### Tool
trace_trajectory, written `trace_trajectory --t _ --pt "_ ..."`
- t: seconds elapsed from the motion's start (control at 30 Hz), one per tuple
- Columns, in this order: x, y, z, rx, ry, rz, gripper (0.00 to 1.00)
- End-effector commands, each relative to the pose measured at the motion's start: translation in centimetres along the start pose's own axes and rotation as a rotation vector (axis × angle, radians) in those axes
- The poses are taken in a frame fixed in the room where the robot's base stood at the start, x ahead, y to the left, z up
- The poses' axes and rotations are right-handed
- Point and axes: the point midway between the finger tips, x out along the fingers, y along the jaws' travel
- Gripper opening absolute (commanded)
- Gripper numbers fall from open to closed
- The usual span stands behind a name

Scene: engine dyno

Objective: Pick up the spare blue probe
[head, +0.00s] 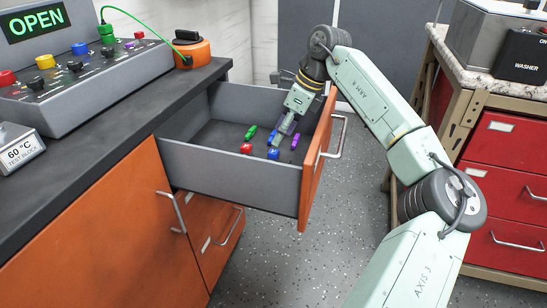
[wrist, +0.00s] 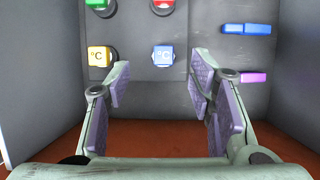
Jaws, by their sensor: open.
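Two blue pieces are in the open drawer (head: 225,176); I cannot tell which is the spare probe. A blue square plug marked °C (wrist: 163,56) sits ahead of the gap between my fingers in the wrist view, and shows near the drawer's near wall in the head view (head: 273,154). A longer blue piece lies flat (wrist: 245,28) right of my fingers, and shows beside my gripper in the head view (head: 271,135). My gripper (wrist: 160,85) is open and empty, reaching down into the drawer in the head view (head: 280,134).
A red plug (wrist: 162,5), a yellow plug (wrist: 99,56) and a green plug (wrist: 97,3) stand near the blue square one. A purple piece (wrist: 253,77) lies near the drawer's orange front (head: 316,160). The drawer walls enclose my gripper. The counter (head: 110,130) is left of the drawer.

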Motion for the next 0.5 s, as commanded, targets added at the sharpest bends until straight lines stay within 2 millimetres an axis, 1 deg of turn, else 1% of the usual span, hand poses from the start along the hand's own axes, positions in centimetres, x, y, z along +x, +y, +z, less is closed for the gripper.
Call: trace_trajectory --t 0.03,0.1,0.27,0.33,0.5 --pt "0.9 0.0 0.0 -0.001 0.000 0.003 0.49" --pt "1.6 0.0 0.0 -0.001 -0.001 0.001 0.49" --pt "2.7 -0.1 -0.2 -0.001 -0.002 0.002 0.49" --pt "3.5 -0.2 -0.5 -0.001 -0.002 0.003 0.49" --pt "6.1 -0.4 -0.9 -0.001 -0.003 0.004 0.49"
